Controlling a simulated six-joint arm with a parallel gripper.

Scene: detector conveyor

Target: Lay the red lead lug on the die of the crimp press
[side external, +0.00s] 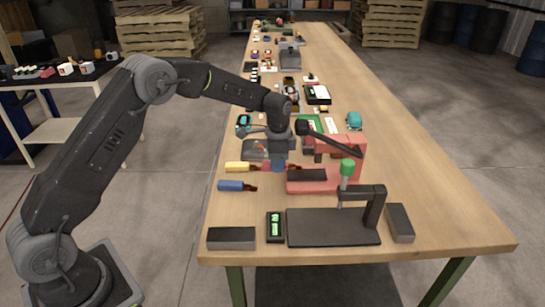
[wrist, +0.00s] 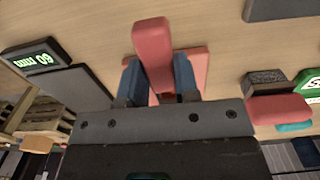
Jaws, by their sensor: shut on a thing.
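The red lead lug (side external: 266,166) is held in my gripper (side external: 278,167), low over the table just left of the crimp press. In the wrist view the lug's red body (wrist: 153,50) shows between the blue fingertips of my gripper (wrist: 158,78). The red crimp press (side external: 322,187) stands to the right, with a black lever across its top. Its die is hard to make out. A red surface (wrist: 198,65) lies behind the lug in the wrist view. The lug's metal end is mostly hidden.
A yellow lug (side external: 238,167) and a blue lug (side external: 231,185) lie to the left. In front are a dark stand (side external: 335,228) with a green knob, a green-lit display (side external: 275,227) and grey blocks (side external: 231,238). Many small items crowd the table behind.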

